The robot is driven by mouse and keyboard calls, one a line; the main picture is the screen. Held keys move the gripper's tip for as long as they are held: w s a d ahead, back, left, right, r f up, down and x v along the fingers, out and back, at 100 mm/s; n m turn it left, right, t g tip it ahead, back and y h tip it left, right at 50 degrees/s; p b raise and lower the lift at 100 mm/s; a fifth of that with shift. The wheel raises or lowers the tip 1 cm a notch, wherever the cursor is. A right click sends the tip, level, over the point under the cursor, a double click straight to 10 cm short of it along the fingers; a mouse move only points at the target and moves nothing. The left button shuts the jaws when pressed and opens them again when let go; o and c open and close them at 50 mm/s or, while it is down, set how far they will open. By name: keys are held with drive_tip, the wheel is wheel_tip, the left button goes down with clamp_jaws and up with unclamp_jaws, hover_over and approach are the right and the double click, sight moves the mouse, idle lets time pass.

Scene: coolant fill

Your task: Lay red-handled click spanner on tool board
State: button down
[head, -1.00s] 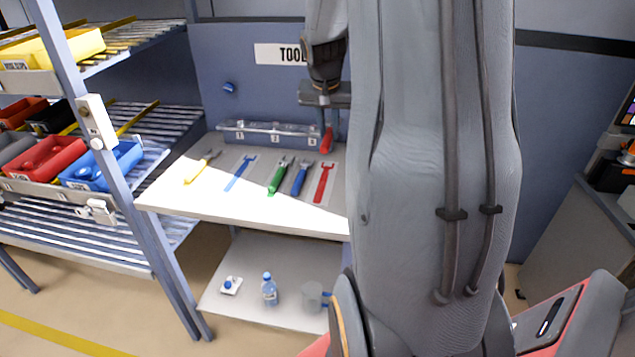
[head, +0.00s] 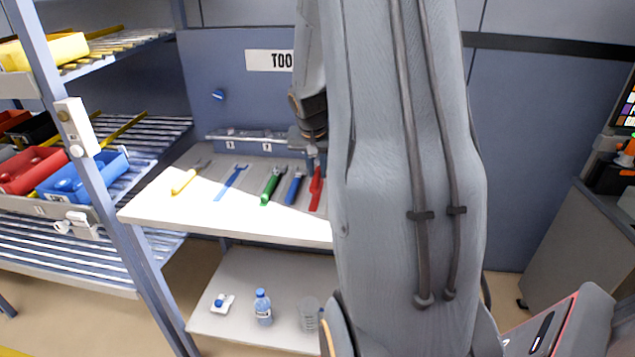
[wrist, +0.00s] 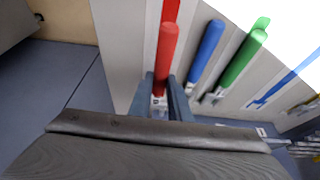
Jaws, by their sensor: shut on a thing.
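The red-handled spanner (wrist: 166,50) is held between the two fingers of my gripper (wrist: 171,92) in the wrist view, its handle pointing away over the board. In the head view its red handle (head: 316,186) overlaps the red outline at the right end of the tool row. The red outline (wrist: 171,9) shows beyond the handle in the wrist view. Whether the spanner touches the board (head: 240,213) I cannot tell. The spanner's head is largely hidden by my gripper.
A blue-handled tool (head: 294,187) and a green-handled tool (head: 271,187) lie just left. A blue outline (head: 232,181) and a yellow shape (head: 184,181) lie farther left. A bottle (head: 263,307) is on the lower shelf.

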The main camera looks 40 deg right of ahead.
sight(317, 175)
drive_tip(key=shift+f, duration=2.1)
drive_tip(key=shift+f, duration=0.15)
drive_tip(key=c, duration=1.6)
unclamp_jaws()
drive_tip(key=shift+c, duration=0.2)
